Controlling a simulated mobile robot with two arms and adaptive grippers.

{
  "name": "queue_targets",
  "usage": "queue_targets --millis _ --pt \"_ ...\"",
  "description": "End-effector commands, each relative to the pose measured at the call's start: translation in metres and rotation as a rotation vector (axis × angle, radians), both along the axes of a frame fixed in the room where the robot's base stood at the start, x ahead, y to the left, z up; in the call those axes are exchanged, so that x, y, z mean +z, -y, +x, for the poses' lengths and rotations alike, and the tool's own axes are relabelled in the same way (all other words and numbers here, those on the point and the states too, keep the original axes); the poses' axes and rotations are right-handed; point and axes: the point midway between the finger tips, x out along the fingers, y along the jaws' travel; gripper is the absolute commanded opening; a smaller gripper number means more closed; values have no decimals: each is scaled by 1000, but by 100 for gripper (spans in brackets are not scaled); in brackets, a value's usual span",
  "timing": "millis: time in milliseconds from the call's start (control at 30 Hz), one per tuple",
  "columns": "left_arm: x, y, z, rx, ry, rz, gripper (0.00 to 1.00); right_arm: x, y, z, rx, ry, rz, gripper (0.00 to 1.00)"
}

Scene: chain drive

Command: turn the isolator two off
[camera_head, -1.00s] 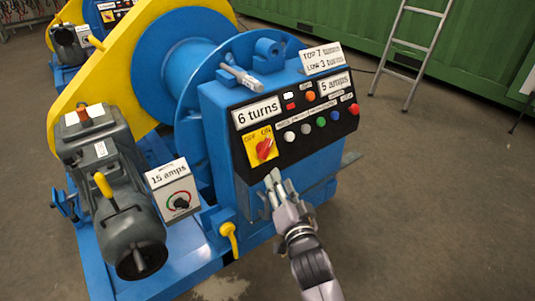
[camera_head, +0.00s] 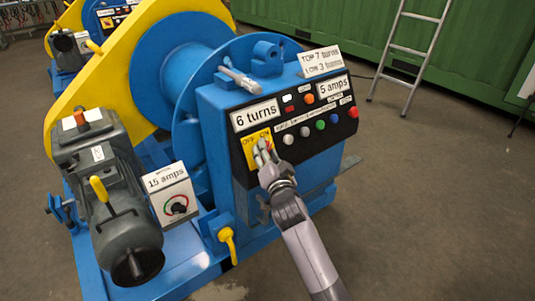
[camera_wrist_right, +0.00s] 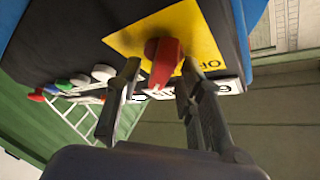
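The isolator is a red rotary handle on a yellow plate (camera_head: 249,154) marked OFF and ON, at the left of the black control panel. In the head view my right gripper (camera_head: 263,151) covers most of the handle. In the right wrist view the red handle (camera_wrist_right: 164,58) stands between the two spread fingertips of that gripper (camera_wrist_right: 160,76), in front of the yellow plate (camera_wrist_right: 193,27). The fingers are open on both sides of the handle; a firm grip does not show. My left gripper is not in view.
Several push buttons, including a white one (camera_head: 288,139) and a green one (camera_head: 320,125), sit right of the isolator. A 15 amps box (camera_head: 170,194) and a grey motor (camera_head: 110,200) stand at the left. A ladder (camera_head: 411,50) leans on a green container (camera_head: 330,25).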

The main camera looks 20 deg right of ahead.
Motion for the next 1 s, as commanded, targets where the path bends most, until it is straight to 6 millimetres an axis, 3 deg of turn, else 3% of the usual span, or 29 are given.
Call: queue_targets --millis 100,600,1000 --pt "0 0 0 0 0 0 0 0 0 0 0 0 0 34" --pt "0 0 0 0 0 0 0 0 0 -1 0 0 0 0" --pt "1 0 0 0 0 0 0 0 0 -1 5 4 -11 0"
